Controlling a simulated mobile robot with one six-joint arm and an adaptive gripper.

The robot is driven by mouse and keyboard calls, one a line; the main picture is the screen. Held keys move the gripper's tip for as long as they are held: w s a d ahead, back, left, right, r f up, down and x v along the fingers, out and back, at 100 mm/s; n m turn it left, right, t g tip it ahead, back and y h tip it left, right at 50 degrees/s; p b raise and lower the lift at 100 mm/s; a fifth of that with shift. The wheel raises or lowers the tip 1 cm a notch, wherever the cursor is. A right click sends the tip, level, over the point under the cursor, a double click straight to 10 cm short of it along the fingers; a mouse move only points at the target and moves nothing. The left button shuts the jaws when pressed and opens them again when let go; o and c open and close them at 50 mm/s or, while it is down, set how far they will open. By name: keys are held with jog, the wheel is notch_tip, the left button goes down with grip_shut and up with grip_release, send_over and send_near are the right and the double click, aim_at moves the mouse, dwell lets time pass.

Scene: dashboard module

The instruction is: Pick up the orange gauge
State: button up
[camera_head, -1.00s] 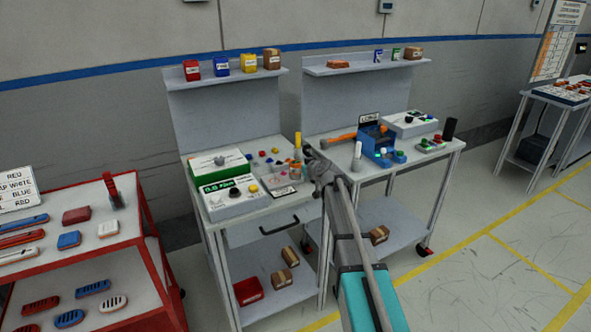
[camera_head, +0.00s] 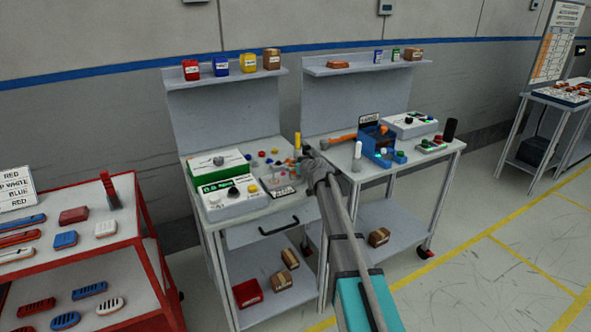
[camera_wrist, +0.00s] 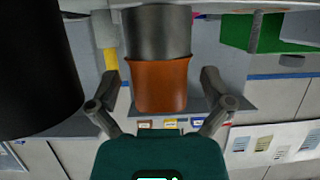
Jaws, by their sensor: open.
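In the wrist view an orange-brown block-like piece (camera_wrist: 160,88), taken to be the orange gauge, sits between the fingers of my gripper (camera_wrist: 159,76). A dark grey cylindrical part joins it at the top of the picture. Gaps show between it and both fingers, so my gripper is open around it or just before it; the depth is unclear. In the head view my gripper (camera_head: 306,160) is at the right edge of the left workbench (camera_head: 232,222), and my wrist hides what is between its fingers. A yellow-topped cylinder (camera_head: 298,141) stands close beside it.
A large dark shape (camera_wrist: 35,70) fills the left of the wrist view. The left bench holds a green box (camera_head: 220,168), a control box (camera_head: 232,200) and several small coloured parts. The right bench holds an orange-handled tool (camera_head: 343,138) and a blue unit (camera_head: 376,140).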

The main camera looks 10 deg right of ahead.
jog(key=shift+c, duration=0.3)
jog(key=c, duration=1.3)
jog(key=shift+r, duration=0.15)
notch_tip(320, 180, up, 2)
jog(key=shift+r+p, duration=0.1)
jog(key=shift+p, duration=1.1)
jog(key=s+d+r+p, duration=0.1)
jog(key=s+r+p, duration=0.2)
jog(key=s, duration=0.1)
jog(key=s+d+r+p, duration=0.1)
jog(key=s+r+p, duration=0.3)
jog(key=s, duration=0.1)
jog(key=s+d+r+p, duration=0.1)
jog(key=s+r+p, duration=0.2)
jog(key=s, duration=0.1)
jog(key=shift+s+d+r+p, duration=0.25)
jog(key=shift+d+p, duration=0.1)
jog(key=shift+d, duration=0.05)
jog(key=shift+d, duration=0.1)
